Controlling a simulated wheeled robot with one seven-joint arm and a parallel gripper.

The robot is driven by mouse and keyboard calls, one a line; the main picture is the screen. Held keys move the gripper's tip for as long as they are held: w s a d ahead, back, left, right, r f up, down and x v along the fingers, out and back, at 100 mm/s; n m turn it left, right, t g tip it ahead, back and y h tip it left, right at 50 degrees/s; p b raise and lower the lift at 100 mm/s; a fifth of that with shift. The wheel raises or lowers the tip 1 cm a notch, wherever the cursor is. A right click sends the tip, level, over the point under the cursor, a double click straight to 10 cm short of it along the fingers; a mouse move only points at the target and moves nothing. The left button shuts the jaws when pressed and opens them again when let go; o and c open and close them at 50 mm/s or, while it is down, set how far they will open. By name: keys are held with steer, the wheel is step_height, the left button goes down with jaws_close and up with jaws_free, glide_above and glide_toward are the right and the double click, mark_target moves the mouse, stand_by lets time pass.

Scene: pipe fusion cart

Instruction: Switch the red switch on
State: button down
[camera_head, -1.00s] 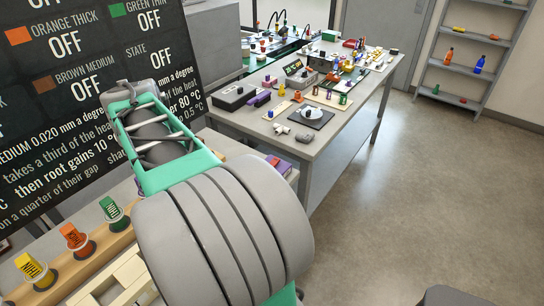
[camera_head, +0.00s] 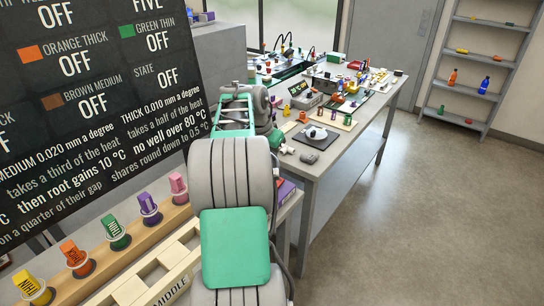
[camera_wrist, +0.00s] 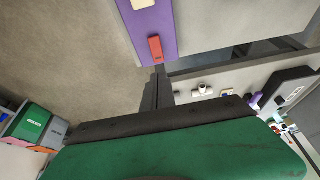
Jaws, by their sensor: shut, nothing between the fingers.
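The red switch (camera_wrist: 155,49) shows in the wrist view as a small red block near the end of a purple strip on a grey box. My gripper (camera_wrist: 158,72) is shut and empty, its dark fingertips right at the lower edge of the switch. I cannot tell whether they touch it. In the head view a purple-sided box (camera_head: 286,192) shows partly behind my arm.
A wooden rack with coloured plugs (camera_head: 150,208) and a cream tray marked MIDDLE (camera_head: 186,262) lie at the lower left. A dark board (camera_head: 85,100) reads OFF several times. A long grey table (camera_head: 345,150) full of small parts stands beyond. Floor at right is clear.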

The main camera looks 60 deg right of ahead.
mark_target(279, 179)
steer(key=x, duration=0.3)
steer(key=p+x, duration=0.1)
steer(key=x, duration=0.6)
steer(key=shift+a+f+p, duration=0.15)
steer(key=shift+a+p, duration=0.15)
steer(key=shift+p, duration=0.1)
steer(key=shift+w, duration=0.1)
